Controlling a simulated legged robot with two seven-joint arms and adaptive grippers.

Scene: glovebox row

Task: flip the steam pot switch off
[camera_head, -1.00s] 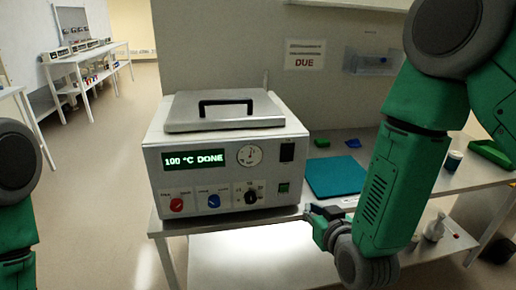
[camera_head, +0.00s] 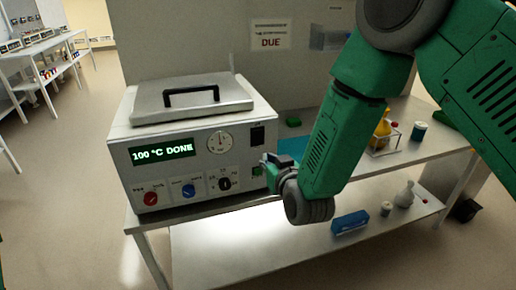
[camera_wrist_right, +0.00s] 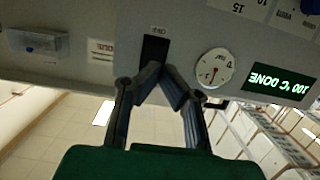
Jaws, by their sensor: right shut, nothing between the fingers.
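The steam pot (camera_head: 130,170) is a white box with a grey lid and black handle; its green display reads "100 °C DONE". A tall black switch (camera_head: 257,136) is on the right of its front panel, beside the round dial (camera_head: 220,142). It also shows in the right wrist view as a black rectangle (camera_wrist_right: 155,47). My right gripper (camera_head: 266,161) is shut and empty, with its tips just below the switch in the head view. In the wrist view the joined fingertips (camera_wrist_right: 161,70) overlap the switch's edge; I cannot tell whether they touch. My left gripper is out of view.
A red knob (camera_head: 151,198), a blue knob (camera_head: 189,191) and a black knob (camera_head: 224,184) line the lower panel. A teal mat (camera_head: 293,148) lies on the bench to the right. A blue box (camera_head: 350,222) stands on the lower shelf. Floor is open at left.

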